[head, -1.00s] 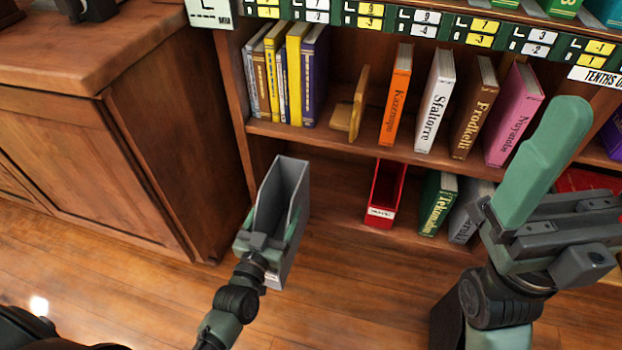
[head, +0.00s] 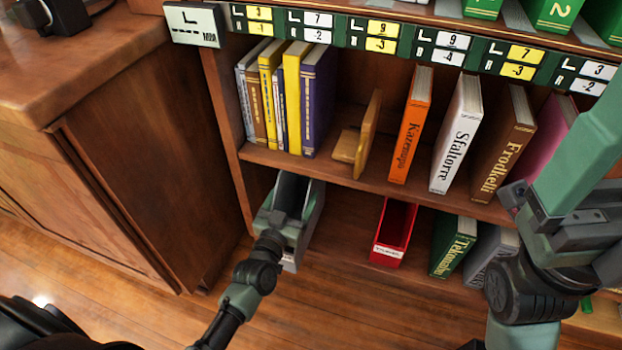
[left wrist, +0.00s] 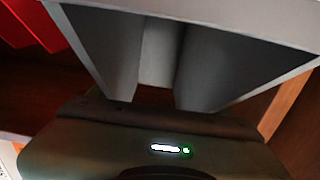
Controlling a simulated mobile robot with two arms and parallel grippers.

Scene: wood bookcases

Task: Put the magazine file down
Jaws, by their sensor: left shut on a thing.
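The grey magazine file (head: 312,222) is in the lower left bay of the bookcase, upright or slightly tilted, open side up. My left gripper (head: 283,217) is shut on its near side. In the left wrist view the grey file (left wrist: 160,50) fills the upper part, close in front of the gripper body. Whether its base touches the lower shelf is hidden. My right gripper (head: 570,200) is at the right edge, partly cut off, and its jaw gap is not clear.
A red magazine file (head: 393,235) stands to the right on the lower shelf, with green (head: 453,245) and grey books beyond. The bookcase's left side panel (head: 222,130) is close on the left. The shelf above (head: 330,172) holds books and a wooden bookend (head: 362,138).

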